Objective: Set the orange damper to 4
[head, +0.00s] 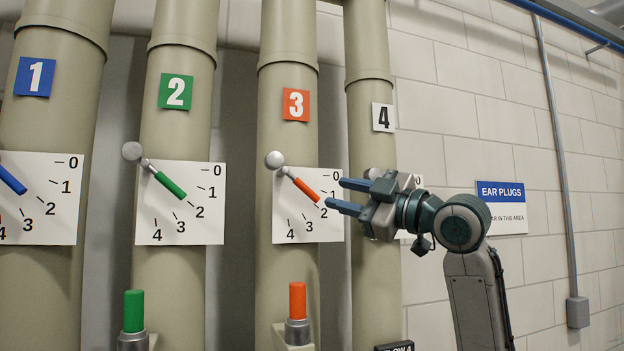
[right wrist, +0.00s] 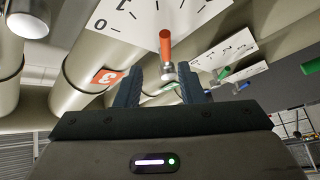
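The orange damper handle (head: 306,190) is on the white dial plate (head: 285,228) of pipe 3. Its orange end slants down to the right, close to the 2 mark, and a round grey knob (head: 274,160) is on its upper left end. My right gripper (head: 335,193) is open, its fingers pointing left over the plate's right edge, partly covering the scale. In the right wrist view, the orange handle (right wrist: 165,45) appears beyond the gap between the two spread fingers (right wrist: 161,72). Contact cannot be told. My left gripper is out of view.
Pipe 2 has a green handle (head: 170,185) and pipe 1 a blue handle (head: 12,178) on similar plates. An upright orange cylinder (head: 297,300) stands below the orange dial. Pipe 4 (head: 368,50) is behind my right gripper. The block wall (head: 480,70) at right is mostly bare.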

